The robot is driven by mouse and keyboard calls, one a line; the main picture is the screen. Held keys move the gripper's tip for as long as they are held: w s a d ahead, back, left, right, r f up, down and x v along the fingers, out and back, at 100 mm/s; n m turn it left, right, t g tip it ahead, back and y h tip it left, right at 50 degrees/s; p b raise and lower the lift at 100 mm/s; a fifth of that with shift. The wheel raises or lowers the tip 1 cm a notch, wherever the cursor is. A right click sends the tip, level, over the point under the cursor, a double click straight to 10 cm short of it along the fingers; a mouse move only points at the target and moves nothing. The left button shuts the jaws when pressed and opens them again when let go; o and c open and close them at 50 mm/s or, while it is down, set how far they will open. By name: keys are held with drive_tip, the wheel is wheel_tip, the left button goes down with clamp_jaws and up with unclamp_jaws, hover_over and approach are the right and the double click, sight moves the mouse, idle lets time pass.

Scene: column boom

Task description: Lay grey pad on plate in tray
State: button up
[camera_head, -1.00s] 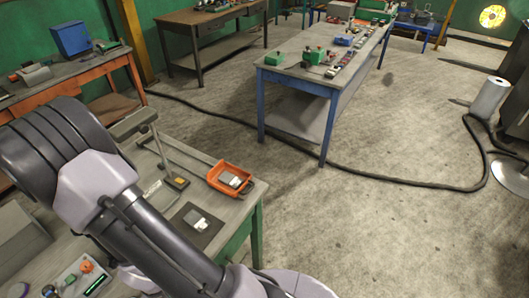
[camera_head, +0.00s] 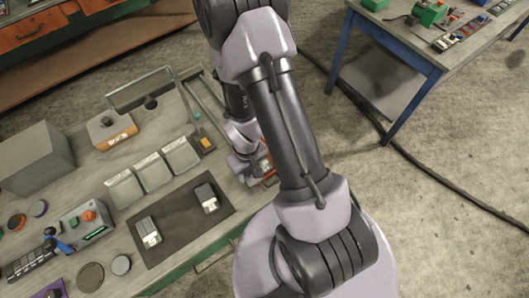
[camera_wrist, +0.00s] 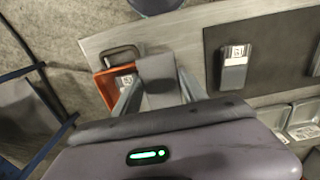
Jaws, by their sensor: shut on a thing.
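My gripper (camera_wrist: 158,84) is shut on a flat grey pad (camera_wrist: 157,69) in the wrist view. The pad is held in front of the right part of the orange tray (camera_wrist: 102,86) and hides some of it. A plate with a white label (camera_wrist: 125,81) shows inside the tray, partly covered by the finger and pad. I cannot tell the pad's height above the plate, or whether they touch. In the head view my gripper (camera_head: 249,167) is at the bench's right edge, and my arm hides most of the tray (camera_head: 269,178).
A dark mat (camera_head: 181,222) carries two labelled grey pieces (camera_head: 147,232) (camera_head: 207,198). Shallow metal trays (camera_head: 153,171) and a lamp-like frame (camera_head: 150,88) stand behind it. A dark loop handle (camera_wrist: 121,50) is close to the tray. A blue-legged table (camera_head: 400,70) stands to the right.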

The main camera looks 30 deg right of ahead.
drive_tip(key=w+d, duration=0.1)
drive_tip(key=d, duration=0.1)
drive_tip(key=w+d, duration=0.1)
drive_tip(key=d, duration=0.1)
drive_tip(key=w+d+p, duration=0.1)
drive_tip(key=d, duration=0.1)
drive_tip(key=shift+w+d+f, duration=0.2)
drive_tip(key=shift+w+f, duration=0.2)
drive_tip(key=shift+d+f, duration=0.15)
drive_tip(key=shift+d, duration=0.05)
wheel_tip(320, 180, down, 3)
drive_tip(key=shift+w+f, duration=0.15)
drive_tip(key=shift+w, duration=0.05)
drive_tip(key=shift+s+f+b, duration=0.1)
drive_tip(key=shift+f+b, duration=0.05)
drive_tip(key=shift+b, duration=0.2)
drive_tip(key=o, duration=1.3)
